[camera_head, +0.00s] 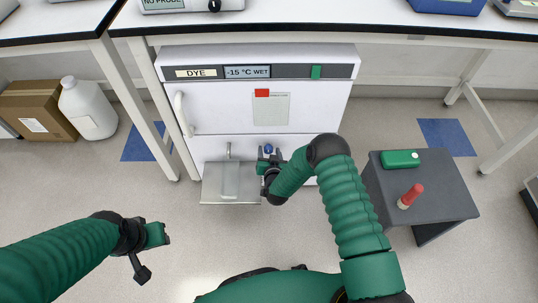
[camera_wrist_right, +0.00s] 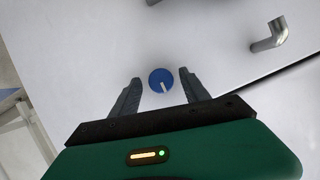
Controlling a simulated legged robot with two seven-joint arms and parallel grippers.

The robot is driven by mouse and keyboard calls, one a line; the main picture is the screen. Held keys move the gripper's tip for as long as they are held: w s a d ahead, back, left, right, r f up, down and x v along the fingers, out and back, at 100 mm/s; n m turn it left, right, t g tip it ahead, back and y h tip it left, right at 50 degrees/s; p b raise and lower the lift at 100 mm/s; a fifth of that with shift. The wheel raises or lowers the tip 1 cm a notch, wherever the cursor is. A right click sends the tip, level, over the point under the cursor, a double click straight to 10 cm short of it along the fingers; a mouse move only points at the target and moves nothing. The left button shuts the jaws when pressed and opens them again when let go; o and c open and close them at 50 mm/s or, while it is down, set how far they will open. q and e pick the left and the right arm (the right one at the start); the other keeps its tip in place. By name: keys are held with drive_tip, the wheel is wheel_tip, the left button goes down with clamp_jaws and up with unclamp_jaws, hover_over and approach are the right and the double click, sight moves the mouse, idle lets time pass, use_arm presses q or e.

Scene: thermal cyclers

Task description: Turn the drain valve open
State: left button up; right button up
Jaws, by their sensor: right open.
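The drain valve is a small blue round knob (camera_head: 268,148) low on the front of the white freezer (camera_head: 180,110). In the right wrist view the blue knob (camera_wrist_right: 161,81) has a pale pointer mark and lies between the fingertips, a little beyond them. My right gripper (camera_head: 270,156) is open in front of the knob, its fingers (camera_wrist_right: 160,85) on either side with gaps. I cannot tell the exact depth between them. A metal spout (camera_head: 228,150) is left of the knob; it also shows in the right wrist view (camera_wrist_right: 268,38). My left gripper (camera_head: 152,252) is open and empty over the floor.
A metal tray (camera_head: 210,190) sticks out below the spout. A grey side table (camera_head: 440,190) at right holds a green box (camera_head: 400,159) and a red-topped item (camera_head: 411,196). A white jug (camera_head: 88,108) and a cardboard box (camera_head: 37,108) stand at left. Floor between is clear.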

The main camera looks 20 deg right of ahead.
drive_tip(key=shift+w, duration=0.1)
drive_tip(key=shift+c, duration=0.2)
drive_tip(key=shift+a, duration=0.1)
drive_tip(key=c, duration=0.5)
clamp_jaws()
